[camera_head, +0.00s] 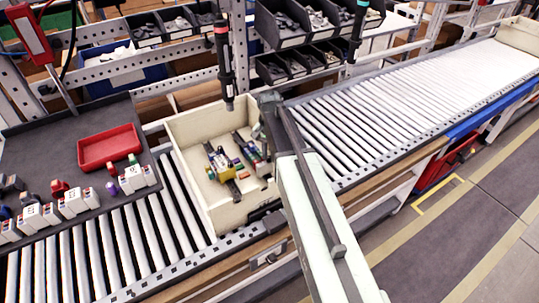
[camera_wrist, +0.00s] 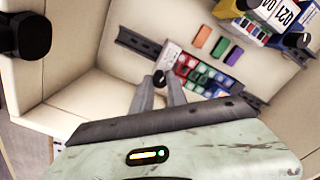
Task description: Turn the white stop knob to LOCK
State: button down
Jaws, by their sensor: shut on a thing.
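My gripper (camera_wrist: 158,86) reaches into the cream tote in the wrist view. Its two grey fingers are closed on a small dark round knob (camera_wrist: 159,76) at the left end of a block of coloured parts (camera_wrist: 200,72). I cannot make out a white stop knob or any LOCK marking. Black rails (camera_wrist: 138,42) run along the tote floor around the block. In the head view my arm comes down over the right side of the tote (camera_head: 192,128) and hides my fingertips and the knob.
Orange, green and purple pieces (camera_wrist: 202,37) lie beside the block. A blue, yellow and white labelled unit (camera_wrist: 268,18) stands at upper right. A dark hanging screwdriver (camera_head: 223,55) is above the tote. The roller conveyor (camera_head: 400,95) is clear to the right; a red tray (camera_head: 108,147) is left.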

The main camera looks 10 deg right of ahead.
aim_at(269, 157)
jog(key=n, duration=0.5)
jog(key=shift+n, duration=2.5)
jog(key=c, duration=1.3)
grip_release()
notch_tip(269, 157, up, 8)
jog(key=p, duration=0.7)
jog(key=shift+f+p, duration=0.1)
jog(key=shift+p, duration=0.3)
